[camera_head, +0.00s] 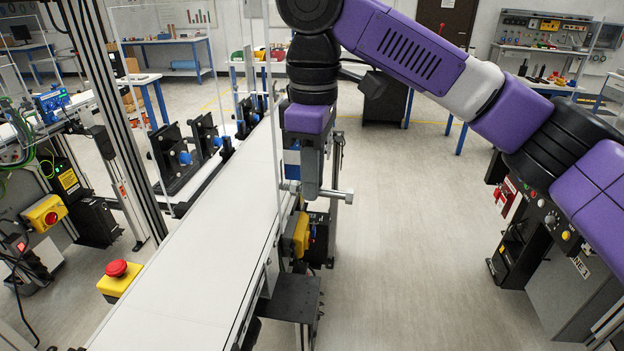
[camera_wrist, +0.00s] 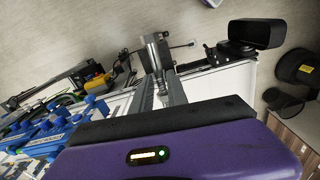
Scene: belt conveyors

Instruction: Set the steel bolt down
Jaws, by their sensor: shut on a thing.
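My gripper (camera_head: 311,190) points down in the head view and is shut on the steel bolt (camera_head: 337,194). The bolt is a grey metal rod lying roughly level across the fingers, with an end sticking out to the right. In the wrist view the bolt (camera_wrist: 154,47) shows at the fingertips of my gripper (camera_wrist: 163,85). Its middle is hidden by the fingers. The bolt appears above the right edge of the white conveyor belt (camera_head: 190,260), apart from it; the exact height is hard to tell.
A clear upright panel (camera_head: 277,120) stands along the belt near my gripper. A yellow box (camera_head: 301,234) and dark bracket (camera_head: 290,295) sit on the belt's right side. A red emergency button (camera_head: 116,268) is on the left. The near belt is bare, and open floor lies right.

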